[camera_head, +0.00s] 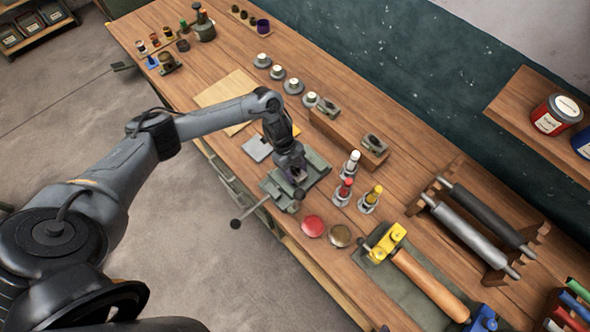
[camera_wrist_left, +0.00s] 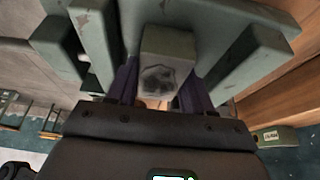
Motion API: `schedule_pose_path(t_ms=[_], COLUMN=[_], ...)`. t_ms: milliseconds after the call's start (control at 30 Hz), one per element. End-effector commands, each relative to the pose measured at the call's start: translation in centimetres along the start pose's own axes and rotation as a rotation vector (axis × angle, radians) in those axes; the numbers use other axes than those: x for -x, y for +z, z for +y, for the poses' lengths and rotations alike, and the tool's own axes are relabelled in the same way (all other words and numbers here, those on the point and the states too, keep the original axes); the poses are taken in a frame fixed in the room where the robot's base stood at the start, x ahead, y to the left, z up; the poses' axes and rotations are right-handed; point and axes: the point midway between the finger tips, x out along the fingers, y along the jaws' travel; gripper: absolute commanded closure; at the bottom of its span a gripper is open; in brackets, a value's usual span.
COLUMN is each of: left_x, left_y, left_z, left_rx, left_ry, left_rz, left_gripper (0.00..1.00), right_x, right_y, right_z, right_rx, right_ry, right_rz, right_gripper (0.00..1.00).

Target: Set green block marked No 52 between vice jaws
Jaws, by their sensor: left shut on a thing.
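The grey-green vice (camera_head: 316,170) is fixed at the table's front edge, with its handle bar (camera_head: 250,213) sticking out over the floor. My left gripper (camera_head: 298,182) points down over the vice. In the left wrist view it (camera_wrist_left: 158,92) is shut on a grey-green block (camera_wrist_left: 168,62), between purple fingers. The block's near end has a dark worn patch; no number is readable on it. The vice (camera_wrist_left: 98,45) shows on both sides of the block, with gaps beside it. I cannot tell how deep the block sits. My right gripper is not in view.
A wooden rack (camera_head: 340,131) behind the vice carries other grey-green blocks (camera_head: 373,144). Bottles (camera_head: 345,190), a red disc (camera_head: 313,226) and a brown disc (camera_head: 340,236) stand to the right. A grey plate (camera_head: 257,149) lies left of the vice. A yellow-ended roller (camera_head: 425,284) lies farther right.

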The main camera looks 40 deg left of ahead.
Motion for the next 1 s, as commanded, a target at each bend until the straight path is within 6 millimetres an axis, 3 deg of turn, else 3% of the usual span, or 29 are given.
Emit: schedule_pose_path(t_ms=[367,400,433,767,1000], left_x=[-0.3,-0.2,-0.2,-0.1,2.1], left_y=[0.1,0.1,0.1,0.0,0.1], left_z=[-0.1,0.0,0.0,0.0,-0.1], left_rx=[-0.001,0.0,0.0,0.0,-0.002], left_ry=[-0.003,0.0,0.0,0.0,-0.002], left_rz=[0.002,0.0,0.0,0.0,-0.001], left_gripper=[1.0,0.43,0.38,0.38,0.38], right_x=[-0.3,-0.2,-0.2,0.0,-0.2], right_y=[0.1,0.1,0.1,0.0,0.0], right_z=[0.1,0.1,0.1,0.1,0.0], right_rx=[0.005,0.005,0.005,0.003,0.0], right_ry=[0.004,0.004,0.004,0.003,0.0], right_rz=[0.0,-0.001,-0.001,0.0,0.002], right_gripper=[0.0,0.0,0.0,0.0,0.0])
